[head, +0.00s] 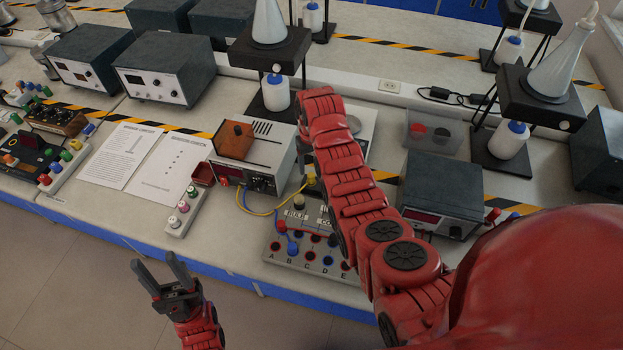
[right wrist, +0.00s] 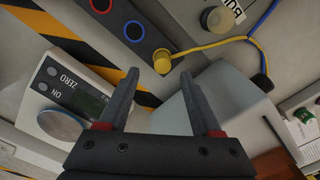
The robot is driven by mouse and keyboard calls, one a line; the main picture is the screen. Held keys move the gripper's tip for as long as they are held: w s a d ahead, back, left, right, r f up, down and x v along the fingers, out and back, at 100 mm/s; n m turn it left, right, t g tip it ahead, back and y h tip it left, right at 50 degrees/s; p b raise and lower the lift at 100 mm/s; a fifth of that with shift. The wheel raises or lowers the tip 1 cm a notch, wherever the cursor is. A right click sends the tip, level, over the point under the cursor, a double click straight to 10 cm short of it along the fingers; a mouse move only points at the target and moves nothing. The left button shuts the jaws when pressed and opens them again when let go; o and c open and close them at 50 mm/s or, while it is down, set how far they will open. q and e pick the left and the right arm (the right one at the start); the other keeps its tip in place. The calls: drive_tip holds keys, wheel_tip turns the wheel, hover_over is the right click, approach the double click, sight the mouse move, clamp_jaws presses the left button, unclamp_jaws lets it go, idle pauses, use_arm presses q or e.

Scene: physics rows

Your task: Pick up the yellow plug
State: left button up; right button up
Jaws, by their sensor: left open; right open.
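The yellow plug (right wrist: 161,61) shows in the right wrist view at the end of a yellow cable, at the edge of a grey panel with ringed sockets. In the head view, the yellow plug (head: 312,181) is beside my right arm, above the socket board (head: 330,262). My right gripper (right wrist: 159,78) is open. Its fingertips lie either side of the plug in the picture, with nothing seen between them; the depth gap is unclear. In the head view my right arm mostly hides this gripper. My left gripper (head: 156,261) is open and empty, in front of the bench.
A blue cable (right wrist: 265,20) runs near the plug. A dark meter box (head: 441,190) stands right of the arm.

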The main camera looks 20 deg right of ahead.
sight(311, 175)
drive_tip(key=shift+s+f, duration=0.1)
drive_tip(key=shift+f, duration=0.05)
wheel_tip(311, 175, down, 3)
drive_tip(key=shift+a+f+p, duration=0.1)
drive_tip(key=shift+a+p, duration=0.05)
drive_tip(key=shift+p, duration=1.1)
drive_tip(key=shift+s+f, duration=0.1)
drive_tip(key=shift+f, duration=0.9)
clamp_jaws()
